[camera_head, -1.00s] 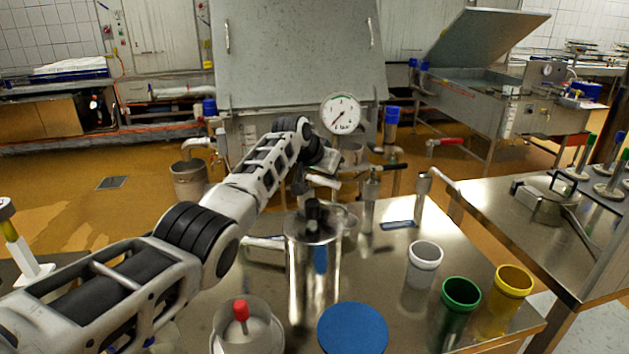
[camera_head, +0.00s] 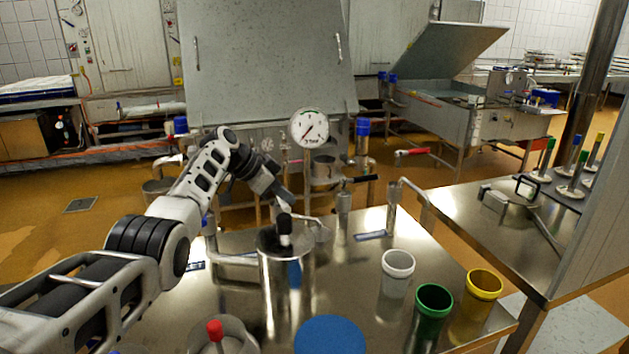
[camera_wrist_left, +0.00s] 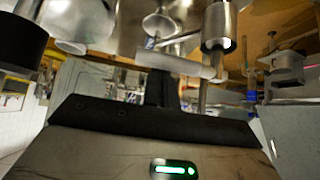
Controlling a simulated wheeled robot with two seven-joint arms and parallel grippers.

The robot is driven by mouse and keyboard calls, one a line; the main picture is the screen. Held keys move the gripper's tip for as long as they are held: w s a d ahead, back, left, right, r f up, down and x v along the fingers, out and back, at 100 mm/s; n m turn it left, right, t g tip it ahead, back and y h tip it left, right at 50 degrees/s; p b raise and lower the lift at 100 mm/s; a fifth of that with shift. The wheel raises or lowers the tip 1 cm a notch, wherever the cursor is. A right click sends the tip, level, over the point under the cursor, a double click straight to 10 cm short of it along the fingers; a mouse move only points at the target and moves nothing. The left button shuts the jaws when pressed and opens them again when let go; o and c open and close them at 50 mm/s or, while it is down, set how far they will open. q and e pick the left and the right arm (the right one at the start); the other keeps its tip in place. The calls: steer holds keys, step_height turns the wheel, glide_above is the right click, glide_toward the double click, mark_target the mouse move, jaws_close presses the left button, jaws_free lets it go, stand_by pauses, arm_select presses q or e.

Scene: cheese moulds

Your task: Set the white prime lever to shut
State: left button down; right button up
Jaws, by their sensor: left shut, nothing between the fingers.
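A pale bar, likely the white prime lever, lies just past the fingertips in the left wrist view (camera_wrist_left: 178,61). A pale bar also shows right of the fingers in the head view (camera_head: 308,219). The gripper looks close to it; I cannot tell whether they touch. The lever's pivot and exact setting are hard to make out. My right gripper is not in view.
A black-handled valve (camera_head: 344,200) stands right of the gripper, with a gauge (camera_head: 310,127) behind. White (camera_head: 397,262), green (camera_head: 434,298) and yellow (camera_head: 484,285) cups stand at the table's right. A blue disc (camera_head: 330,337) and a red-knobbed pot (camera_head: 216,333) are in front.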

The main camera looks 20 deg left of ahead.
arm_select(q)
steer(key=shift+s+a+f, duration=0.1)
steer(key=shift+a, duration=0.1)
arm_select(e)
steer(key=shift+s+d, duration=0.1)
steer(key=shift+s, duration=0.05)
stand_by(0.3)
